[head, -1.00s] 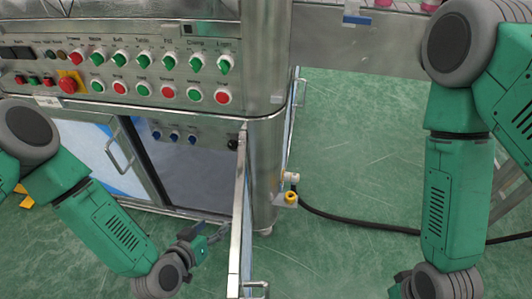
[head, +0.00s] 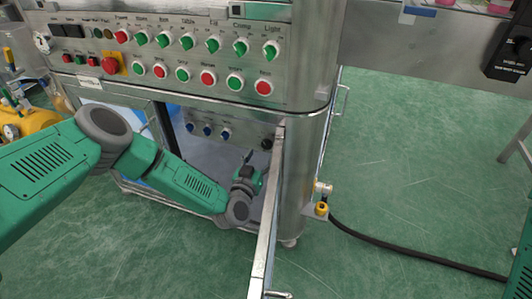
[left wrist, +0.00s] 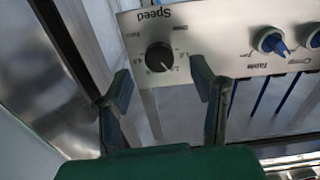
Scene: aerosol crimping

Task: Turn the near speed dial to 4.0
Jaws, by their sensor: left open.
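The black speed dial (head: 266,143) sits at the right end of a metal panel inside the open cabinet, beside the open door. In the left wrist view the dial (left wrist: 159,57) appears upside down under the word "Speed". Its white pointer line points to the lower right of that picture; the scale numbers are too small to read surely. My left gripper (head: 247,160) is in the cabinet opening, below and left of the dial. In the left wrist view its two fingers (left wrist: 158,88) are apart, one towards each side of the dial, with nothing held. My right gripper is out of view.
Blue knobs (head: 207,130) sit on the same panel left of the dial. The open metal door (head: 268,215) stands close to the right of my left gripper. Above is a button panel (head: 180,62) with green and red controls. A black hose (head: 400,250) lies on the floor.

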